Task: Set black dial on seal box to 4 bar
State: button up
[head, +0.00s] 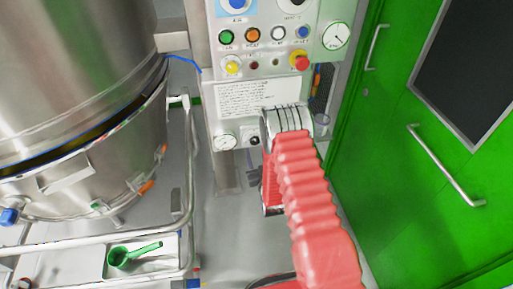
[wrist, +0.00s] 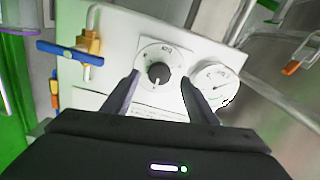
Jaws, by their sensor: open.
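The black dial (wrist: 158,73) sits on a round white scale plate on the pale seal box (wrist: 115,45) in the wrist view. A light mark on it seems to point down in the picture; the scale figures are too small to read. A round white gauge (wrist: 214,80) is right of the dial. My gripper (wrist: 160,79) is open, one finger on each side of the dial. I cannot tell whether they touch it. In the head view, the dial (head: 254,141) shows small beside the gauge (head: 226,142); my red-sleeved arm hides the gripper's fingers.
A blue-handled valve (wrist: 72,53) is left of the dial in the wrist view. In the head view, a button panel (head: 262,45) is above, a steel vessel (head: 75,85) with a railed frame at left, and a green door (head: 400,130) at right.

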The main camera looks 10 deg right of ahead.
jog(key=s, duration=0.9)
jog(key=shift+s, duration=0.4)
